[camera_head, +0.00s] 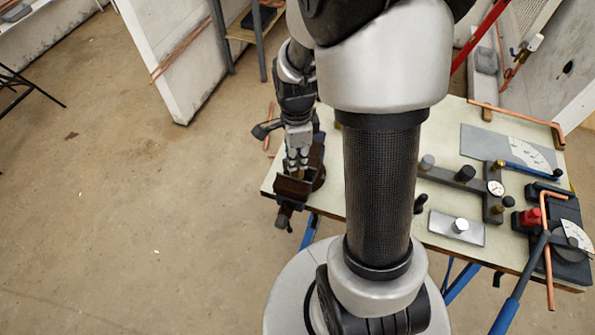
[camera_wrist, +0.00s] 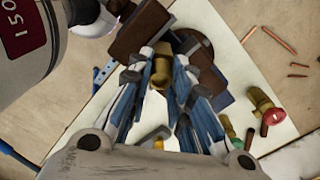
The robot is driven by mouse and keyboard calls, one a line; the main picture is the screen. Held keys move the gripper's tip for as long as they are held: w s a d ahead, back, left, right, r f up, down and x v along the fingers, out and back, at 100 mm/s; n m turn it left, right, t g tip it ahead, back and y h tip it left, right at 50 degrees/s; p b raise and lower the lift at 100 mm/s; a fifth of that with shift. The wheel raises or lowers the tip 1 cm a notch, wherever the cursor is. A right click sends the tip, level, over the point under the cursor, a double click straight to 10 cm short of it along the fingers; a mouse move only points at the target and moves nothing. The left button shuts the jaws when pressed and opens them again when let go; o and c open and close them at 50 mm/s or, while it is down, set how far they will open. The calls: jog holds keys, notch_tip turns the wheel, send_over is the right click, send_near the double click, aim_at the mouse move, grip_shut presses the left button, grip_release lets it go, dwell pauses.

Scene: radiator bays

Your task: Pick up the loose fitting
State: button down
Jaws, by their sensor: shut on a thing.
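The brass fitting (camera_wrist: 161,72) sits between the fingers of my gripper (camera_wrist: 165,68) in the wrist view, and the fingers are shut on it. It is right by the brown and dark vise (camera_wrist: 142,32); I cannot tell whether it still touches the vise. In the head view my gripper (camera_head: 298,163) points down over the vise (camera_head: 299,190) at the left edge of the workbench. There the fitting is mostly hidden by the fingers.
The pale workbench (camera_head: 448,245) carries a gauge assembly (camera_head: 494,188), a steel plate (camera_head: 456,228) and a pipe bender (camera_head: 570,245) with a copper pipe. Another brass piece with a red part (camera_wrist: 262,105) lies right of my gripper. Open floor (camera_head: 130,220) is at left.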

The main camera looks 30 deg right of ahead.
jog(key=shift+r, duration=0.1)
jog(key=shift+r+p, duration=1.85)
jog(key=shift+r, duration=0.4)
